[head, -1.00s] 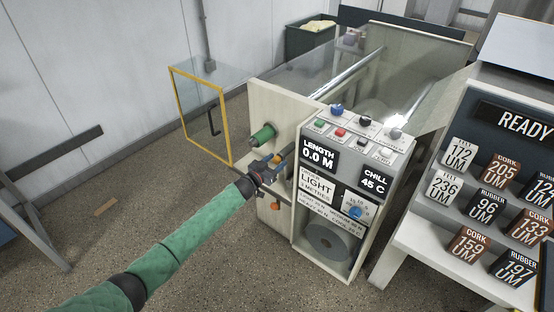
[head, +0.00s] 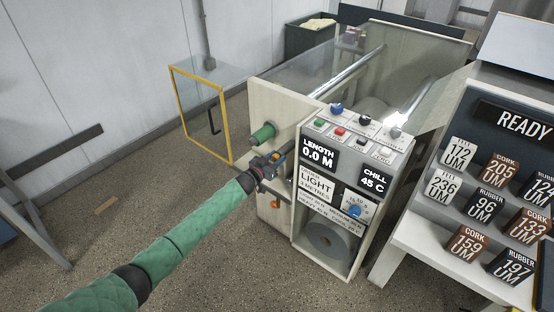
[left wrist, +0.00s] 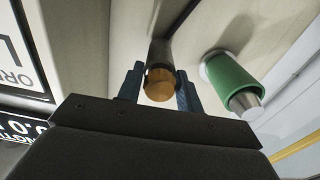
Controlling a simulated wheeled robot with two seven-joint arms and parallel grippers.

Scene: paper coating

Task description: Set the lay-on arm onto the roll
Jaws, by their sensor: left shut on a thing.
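My left gripper (head: 268,165) is at the machine's left end panel, between the green roller end and the control face. It is shut on an orange-tipped handle (left wrist: 158,84), which sits between its blue fingers in the left wrist view; I take this for the lay-on arm's handle. Behind the tip, a dark shaft runs toward the cream panel. The lay-on arm's contact with the roll cannot be made out. A grey roll (head: 373,108) and shiny bars (head: 350,65) show under the clear cover. My right gripper is not in view.
The green roller end (head: 263,134) sticks out beside my gripper; it also shows in the left wrist view (left wrist: 232,78). An orange knob (head: 275,204) is below. A yellow-framed clear door (head: 202,115) stands open at left. A rack of labelled blocks (head: 487,205) stands right.

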